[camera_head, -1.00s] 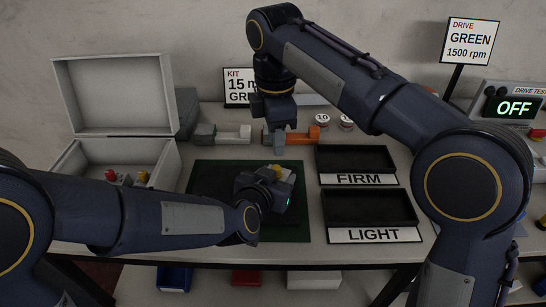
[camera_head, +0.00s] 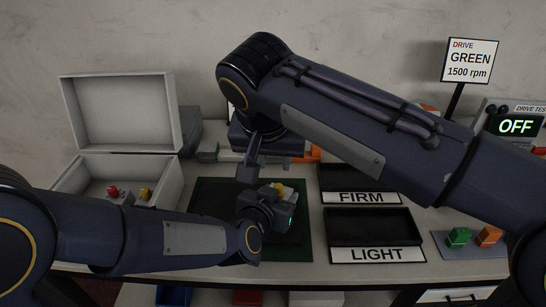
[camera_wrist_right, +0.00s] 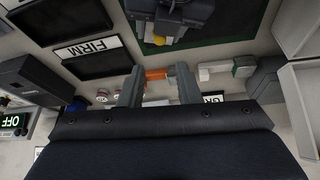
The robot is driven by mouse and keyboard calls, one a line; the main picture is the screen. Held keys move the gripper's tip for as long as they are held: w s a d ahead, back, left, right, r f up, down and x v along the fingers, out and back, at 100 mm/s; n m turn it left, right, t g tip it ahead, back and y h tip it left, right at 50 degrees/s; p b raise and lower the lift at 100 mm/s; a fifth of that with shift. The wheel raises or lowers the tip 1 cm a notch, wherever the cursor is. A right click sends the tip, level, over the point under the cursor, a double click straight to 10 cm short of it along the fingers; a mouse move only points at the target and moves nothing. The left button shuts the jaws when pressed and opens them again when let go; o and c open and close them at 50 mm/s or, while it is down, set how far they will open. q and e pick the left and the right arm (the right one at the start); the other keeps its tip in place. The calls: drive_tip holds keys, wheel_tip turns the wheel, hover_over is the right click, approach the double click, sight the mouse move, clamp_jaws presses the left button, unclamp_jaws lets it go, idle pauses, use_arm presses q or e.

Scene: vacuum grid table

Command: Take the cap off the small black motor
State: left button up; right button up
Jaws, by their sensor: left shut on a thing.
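My left gripper (camera_head: 272,208) is low over the dark green mat (camera_head: 296,250). It is shut on a dark piece, apparently the small black motor, mostly hidden by the gripper. A yellow part (camera_head: 279,187), which may be the cap, shows at its top; yellow also shows in the right wrist view (camera_wrist_right: 161,40). My right gripper (camera_head: 254,172) hangs just behind and above the left one. In the right wrist view its two fingers (camera_wrist_right: 158,82) stand apart with nothing held between them.
Trays marked FIRM (camera_head: 362,197) and LIGHT (camera_head: 375,255) lie right of the mat. An open grey case (camera_head: 120,165) with red and yellow pieces stands left. A grey and an orange fixture (camera_wrist_right: 157,75) lie behind. Green and orange blocks (camera_head: 459,237) sit at right.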

sight(279, 186)
drive_tip(key=shift+m, duration=0.3)
drive_tip(key=x, duration=1.2)
drive_tip(key=shift+s, duration=0.1)
clamp_jaws()
drive_tip(key=shift+r, duration=0.25)
idle(0.3)
drive_tip(key=shift+r, duration=0.9)
